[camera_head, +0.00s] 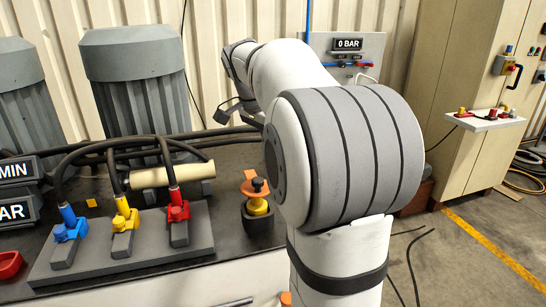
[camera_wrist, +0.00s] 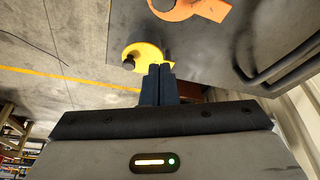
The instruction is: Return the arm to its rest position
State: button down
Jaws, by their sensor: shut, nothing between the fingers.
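My arm (camera_head: 345,155) fills the right middle of the head view, its large grey-banded joint close to the camera. Its far end bends back and down to the left, above the rear of the dark bench. My gripper (camera_wrist: 158,70) shows in the wrist view as two dark fingers pressed together with nothing between them. In the head view the fingers are mostly hidden or too small to tell. A yellow round part (camera_wrist: 143,55) and an orange part (camera_wrist: 177,8) lie beyond the fingertips in the wrist view; I cannot tell if the fingers touch them.
The bench holds blue (camera_head: 70,225), yellow (camera_head: 125,215) and red (camera_head: 178,207) hose couplings on a grey block. An orange-and-yellow knob (camera_head: 256,200) stands beside my arm. Grey motors (camera_head: 140,75) stand behind. A "0 BAR" panel (camera_head: 345,55) and cabinet (camera_head: 450,90) are right; floor there is partly clear.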

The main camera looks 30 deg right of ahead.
jog(key=s+a+f+n+t+y, duration=0.1)
jog(key=s+a+f+n+y, duration=0.1)
jog(key=s+a+f+n, duration=0.5)
jog(key=s+a+f+n+y, duration=0.1)
jog(key=s+a+f+n, duration=0.7)
jog(key=s, duration=0.6)
jog(key=shift+a+f+t+y+p, duration=0.25)
jog(key=shift+a+t+y+p, duration=0.2)
jog(key=shift+a, duration=0.15)
